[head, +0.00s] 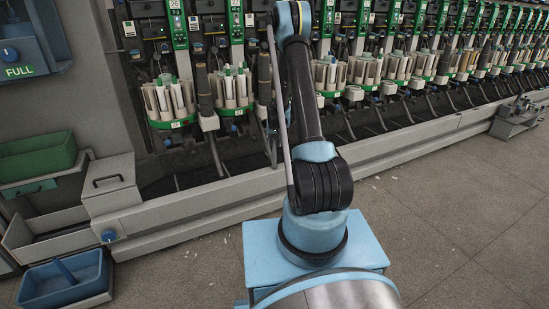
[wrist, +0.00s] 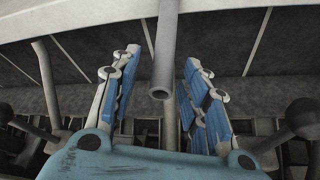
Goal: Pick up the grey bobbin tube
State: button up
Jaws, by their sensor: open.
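In the wrist view, a plain grey tube (wrist: 166,65) with a hollow open end comes down from the top of the picture. It looks like the grey bobbin tube, though its far end is out of view. My gripper (wrist: 162,58) is open, with one blue-padded finger on each side of the tube. The tube's open end lies between the fingers, and gaps show on both sides. In the head view my gripper is hidden behind my arm, and I cannot make out this tube there.
The winder carries a row of green-based magazines (head: 171,104) holding pale tubes. A grey ledge (head: 220,195) runs along its front. A blue bin (head: 63,278) and a green bin (head: 38,156) are at the left. The floor (head: 440,215) at the right is mostly clear.

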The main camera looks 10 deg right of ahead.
aim_at(274, 154)
jog(key=shift+x, duration=1.7)
jog(key=shift+r, duration=0.1)
grip_shut()
